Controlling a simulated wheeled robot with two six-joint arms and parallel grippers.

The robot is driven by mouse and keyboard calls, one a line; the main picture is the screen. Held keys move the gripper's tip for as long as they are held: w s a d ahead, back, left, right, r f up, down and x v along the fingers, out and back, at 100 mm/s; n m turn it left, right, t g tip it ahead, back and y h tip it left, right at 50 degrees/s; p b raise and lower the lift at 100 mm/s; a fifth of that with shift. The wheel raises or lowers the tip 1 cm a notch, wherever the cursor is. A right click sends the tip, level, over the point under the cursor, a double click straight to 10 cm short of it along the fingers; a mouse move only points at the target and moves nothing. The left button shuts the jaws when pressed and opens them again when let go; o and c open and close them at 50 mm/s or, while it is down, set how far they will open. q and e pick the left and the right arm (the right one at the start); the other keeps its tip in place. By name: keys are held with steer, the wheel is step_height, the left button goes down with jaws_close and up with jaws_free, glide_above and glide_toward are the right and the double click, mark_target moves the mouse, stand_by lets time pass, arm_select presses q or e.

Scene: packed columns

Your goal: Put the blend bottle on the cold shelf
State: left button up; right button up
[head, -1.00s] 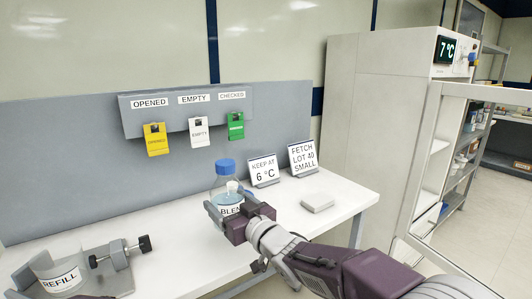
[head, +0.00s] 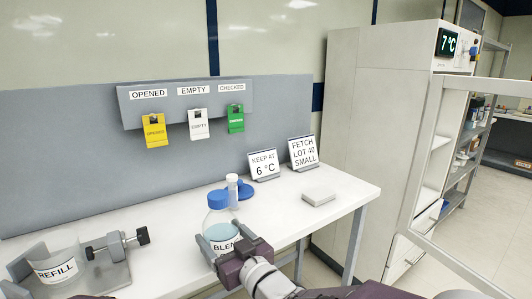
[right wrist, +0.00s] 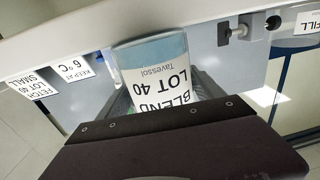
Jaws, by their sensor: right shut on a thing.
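The blend bottle (head: 218,225), clear with pale blue liquid and a blue cap, is upright at the front of the white bench. In the right wrist view its label (right wrist: 160,85) reads BLEND LOT 40, upside down. My right gripper (head: 227,238) is shut on its body, one finger on each side. Whether its base touches the bench is hidden. The cold cabinet (head: 380,130) stands at the right with a 7 °C display. Its door is open and its pale shelves (head: 431,196) show partly. My left gripper is not in view.
A small clear vial (head: 232,184) and a blue cap (head: 244,192) are behind the bottle. A refill beaker (head: 55,268) and a clamp (head: 117,247) stand at left. Signs (head: 264,165) and a flat grey block (head: 319,196) are at right. The cabinet's open door frame (head: 480,85) juts forward.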

steer(key=shift+s+d+r+p, duration=0.55)
steer(key=shift+s+d, duration=0.2)
steer(key=shift+d, duration=0.05)
steer(key=w+d+r+m+h+p, duration=0.25)
steer(key=d+r+p, duration=0.25)
steer(key=d+p, duration=0.3)
steer(key=w+d+r+m+h+p, duration=0.2)
steer(key=d+r+h+p, duration=0.3)
steer(key=p, duration=0.6)
steer(key=s+d+f+m+g+h+p, duration=0.1)
steer(key=s+d+m+g+h+p, duration=0.2)
steer(key=s+d+g+p, duration=0.8)
steer(key=shift+t, duration=0.9)
steer(key=shift+w+d+f+p, duration=0.5)
steer(key=shift+w+d+p, duration=0.2)
steer(key=shift+d, duration=0.1)
steer(key=shift+w+d+f+p, duration=0.45)
steer(key=shift+w+d+p, duration=0.25)
steer(key=shift+d, duration=0.1)
